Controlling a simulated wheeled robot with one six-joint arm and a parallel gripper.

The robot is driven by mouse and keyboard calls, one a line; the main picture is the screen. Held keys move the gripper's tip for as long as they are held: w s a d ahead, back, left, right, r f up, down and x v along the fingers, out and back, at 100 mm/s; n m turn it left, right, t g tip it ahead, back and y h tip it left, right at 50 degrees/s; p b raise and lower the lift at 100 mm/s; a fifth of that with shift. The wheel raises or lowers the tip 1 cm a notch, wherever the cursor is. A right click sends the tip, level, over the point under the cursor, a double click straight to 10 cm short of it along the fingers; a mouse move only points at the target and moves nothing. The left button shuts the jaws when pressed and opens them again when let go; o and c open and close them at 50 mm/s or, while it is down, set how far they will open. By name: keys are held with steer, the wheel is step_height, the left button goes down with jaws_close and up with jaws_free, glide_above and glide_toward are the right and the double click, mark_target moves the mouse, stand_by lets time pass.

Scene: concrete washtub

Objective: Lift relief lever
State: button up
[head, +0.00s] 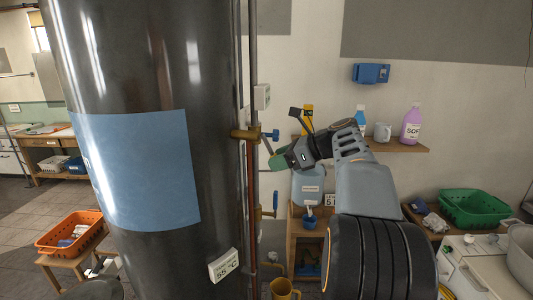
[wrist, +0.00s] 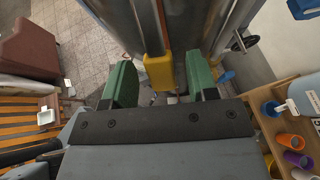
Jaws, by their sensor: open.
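My gripper (head: 280,159) is in front of the pipes beside the dark boiler tank in the head view. Its two green fingers stand apart in the wrist view (wrist: 160,80). A yellow block (wrist: 158,72) at the end of a vertical bar shows between them, with space on both sides. I cannot tell whether this is the relief lever or how deep it lies between the fingers. In the head view, a brass fitting (head: 243,134) with a blue handle (head: 272,135) sits just above and left of the gripper. A lower brass valve has another blue handle (head: 274,208).
The dark tank (head: 100,60) fills the left. A shelf (head: 405,147) with bottles and a mug is on the wall at right. A wooden stand (head: 305,229) with a large bottle is behind my arm. A yellow jug (head: 285,290) is low down. An orange basket (head: 68,231) stands left.

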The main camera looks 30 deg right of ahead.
steer(key=p+v, duration=0.2)
steer(key=v, duration=0.1)
steer(key=shift+s+d+r, duration=0.15)
steer(key=shift+s+d, duration=0.05)
steer(key=shift+s, duration=0.05)
stand_by(0.5)
step_height(320, 180, down, 12)
steer(key=s+n+g+h, duration=0.3)
steer(key=n+h, duration=0.2)
steer(key=n, duration=0.3)
steer(key=s+a+f+n+h+b, duration=0.2)
steer(key=s+a+f+n, duration=0.3)
steer(key=a+n, duration=0.4)
steer(key=s+a+f+n+g+h+b, duration=0.1)
steer(key=s+a+f+n+h, duration=0.1)
steer(key=s+a+f+n, duration=0.3)
steer(key=shift+s+a+f+n+b, duration=0.4)
steer(key=shift+s+a+n, duration=0.8)
steer(key=shift+a+n, duration=1.05)
